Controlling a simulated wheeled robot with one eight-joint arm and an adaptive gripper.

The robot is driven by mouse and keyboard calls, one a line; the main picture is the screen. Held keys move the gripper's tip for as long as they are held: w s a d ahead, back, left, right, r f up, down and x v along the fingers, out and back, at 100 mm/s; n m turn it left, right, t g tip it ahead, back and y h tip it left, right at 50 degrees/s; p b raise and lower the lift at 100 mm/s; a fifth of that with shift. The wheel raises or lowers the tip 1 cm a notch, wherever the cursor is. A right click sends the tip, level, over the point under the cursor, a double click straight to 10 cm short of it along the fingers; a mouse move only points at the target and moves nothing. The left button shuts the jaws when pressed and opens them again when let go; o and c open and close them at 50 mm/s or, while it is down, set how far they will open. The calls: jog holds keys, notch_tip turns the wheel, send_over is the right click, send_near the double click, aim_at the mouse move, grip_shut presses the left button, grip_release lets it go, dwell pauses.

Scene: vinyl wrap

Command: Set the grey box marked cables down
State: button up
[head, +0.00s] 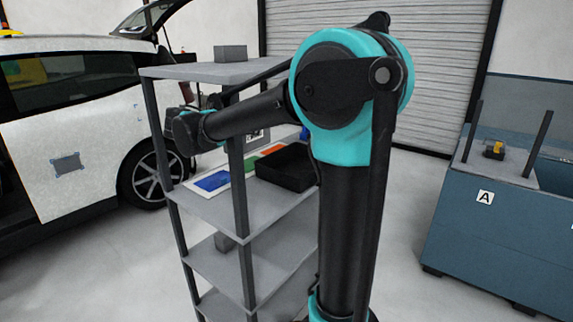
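A plain grey box (231,53) sits on the top board of the shelf rack (200,71). A second small grey block (225,242) shows lower in the rack, partly behind a post. I cannot read a cables mark on either one. My arm reaches left across the rack, and its dark wrist end (186,132) is by the front left post, below the top board. The fingers of my gripper cannot be made out, so I cannot tell whether they are open or hold anything.
A black tray (286,183) and a mat with blue, green and red patches (211,183) lie on the middle board. A white car (82,135) stands at left. A blue bench (500,220) marked A, with a yellow-black item (494,149), stands at right. Floor between is clear.

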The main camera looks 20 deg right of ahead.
jog(key=shift+d, duration=0.55)
jog(key=shift+s+d+f, duration=0.1)
jog(key=shift+d+f, duration=0.05)
jog(key=shift+f, duration=0.25)
notch_tip(320, 180, down, 19)
jog(key=shift+f, duration=0.1)
jog(key=o, duration=1.9)
jog(key=shift+o, duration=0.2)
jog(key=v, duration=1.2)
